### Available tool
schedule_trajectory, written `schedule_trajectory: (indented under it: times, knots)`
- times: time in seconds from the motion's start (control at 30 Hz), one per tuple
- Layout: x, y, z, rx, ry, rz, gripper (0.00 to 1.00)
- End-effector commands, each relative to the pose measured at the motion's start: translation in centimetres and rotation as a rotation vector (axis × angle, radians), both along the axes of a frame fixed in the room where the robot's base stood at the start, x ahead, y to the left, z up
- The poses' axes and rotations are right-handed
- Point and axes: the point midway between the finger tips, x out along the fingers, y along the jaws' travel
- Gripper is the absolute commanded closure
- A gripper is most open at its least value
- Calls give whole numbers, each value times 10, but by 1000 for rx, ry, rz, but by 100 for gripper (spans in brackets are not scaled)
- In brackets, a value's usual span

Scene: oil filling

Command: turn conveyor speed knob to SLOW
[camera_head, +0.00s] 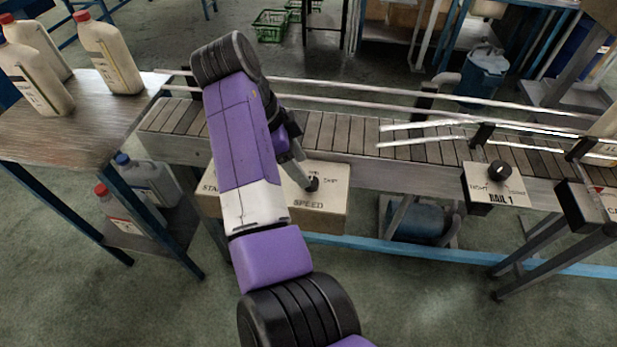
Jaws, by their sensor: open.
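The conveyor speed box (328,216) is a beige panel marked "SPEED" on the front side of the conveyor, at the middle of the head view. Its black knob (312,185) shows just right of my arm. My gripper (303,174) is open and reaches down to the knob from above left, its fingertips at or very near it. I cannot tell whether they touch it or stand around it. My purple arm covers the middle-left of the panel and part of its lettering. The SLOW mark and the knob's exact pointing are not readable.
The slatted conveyor (345,135) with metal guide rails runs across behind the panel. A "RAIL 1" box (508,191) with a black knob (500,169) is at right. A table (110,115) with jugs (108,55) stands at left. Green crates (271,26) lie behind.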

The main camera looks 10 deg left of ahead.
Motion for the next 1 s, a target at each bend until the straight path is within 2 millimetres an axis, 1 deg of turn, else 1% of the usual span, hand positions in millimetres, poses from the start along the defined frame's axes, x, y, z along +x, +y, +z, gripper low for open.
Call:
schedule_trajectory:
  times: [0.03,0.1,0.3,0.47,0.7,0.73,0.77,0.8,0.97,1.0]
  knots:
    - [1,-5,-10,-2,1,-1,47]
    - [2,-8,-20,-2,1,1,47]
    - [5,-17,-41,0,0,2,47]
    - [6,-20,-49,0,-1,3,47]
    - [6,-20,-50,2,-2,3,47]
    - [6,-20,-50,2,-2,3,51]
    - [6,-20,-50,2,-2,3,57]
    - [6,-20,-50,2,-2,3,65]
    - [6,-20,-50,2,-2,3,96]
    - [6,-20,-50,2,-2,3,100]
